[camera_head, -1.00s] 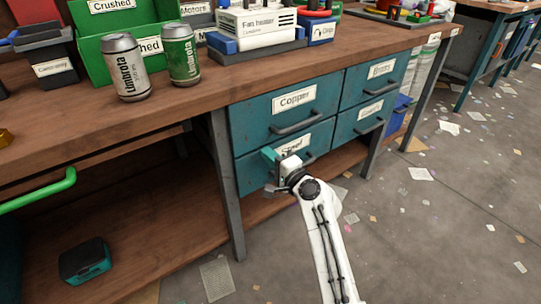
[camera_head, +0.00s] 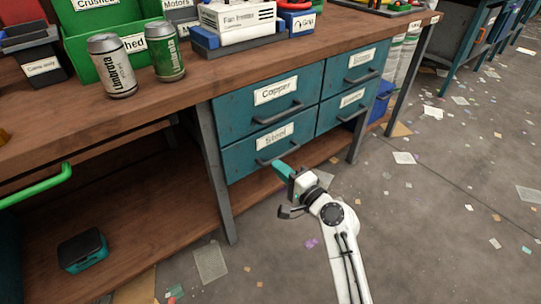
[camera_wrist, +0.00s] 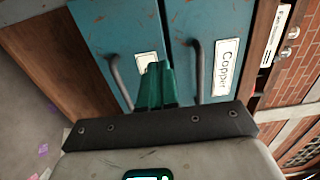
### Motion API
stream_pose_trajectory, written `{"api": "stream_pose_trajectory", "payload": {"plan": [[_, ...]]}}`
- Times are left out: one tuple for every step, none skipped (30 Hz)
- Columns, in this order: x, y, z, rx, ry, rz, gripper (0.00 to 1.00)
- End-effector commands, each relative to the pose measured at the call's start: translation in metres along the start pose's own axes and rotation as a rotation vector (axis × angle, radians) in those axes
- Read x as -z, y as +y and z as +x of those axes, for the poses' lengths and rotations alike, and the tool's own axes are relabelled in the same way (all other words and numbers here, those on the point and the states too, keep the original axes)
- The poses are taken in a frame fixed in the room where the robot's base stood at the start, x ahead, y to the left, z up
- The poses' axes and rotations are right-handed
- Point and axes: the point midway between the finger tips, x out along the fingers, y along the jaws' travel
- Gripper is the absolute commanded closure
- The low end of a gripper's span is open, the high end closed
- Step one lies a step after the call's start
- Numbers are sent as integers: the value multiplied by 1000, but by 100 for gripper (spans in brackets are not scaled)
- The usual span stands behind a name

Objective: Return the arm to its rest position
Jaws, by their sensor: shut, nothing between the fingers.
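My gripper (camera_head: 281,169) is in front of the workbench's teal drawers, at the end of my white arm. Its teal fingers are shut and empty in the wrist view (camera_wrist: 156,85). In the head view the fingertips appear beside the handle of the Steel drawer (camera_head: 240,155); I cannot tell exactly how far apart they are. The Copper drawer (camera_head: 240,112) is above the Steel drawer, and its label also shows in the wrist view (camera_wrist: 225,67). All four drawer fronts look closed.
The wooden bench top (camera_head: 200,95) carries a grey can (camera_head: 111,65), a green can (camera_head: 165,50), a green bin (camera_head: 95,75) and a fan heater box (camera_head: 237,17). A bench leg (camera_head: 212,170) stands left of the drawers. Floor (camera_head: 440,220) to the right is open, with scattered scraps.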

Motion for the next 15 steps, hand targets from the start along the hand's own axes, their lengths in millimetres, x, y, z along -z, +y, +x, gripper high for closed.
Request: {"api": "stream_pose_trajectory", "payload": {"plan": [[1, -1, -7, -1, 1, 0, 100], [1, -1, -10, -1, 1, 0, 100], [1, -1, -13, -1, 1, 0, 100], [1, 0, -14, 0, 1, 1, 100], [0, 0, -16, 0, 1, 1, 100], [0, 0, -17, 0, 1, 1, 100], [0, 0, -18, 0, 1, 1, 100], [0, 0, -18, 0, 0, 1, 100], [0, 0, -19, 0, 0, 1, 100], [0, 0, -19, 0, 0, 1, 100], [0, 0, -19, 0, 0, 1, 100], [0, 1, -19, -2, 0, -1, 100], [-1, 5, -23, -16, -5, -18, 100], [-2, 10, -29, -34, -14, -40, 100], [-5, 18, -38, -69, -29, -82, 100]]}}
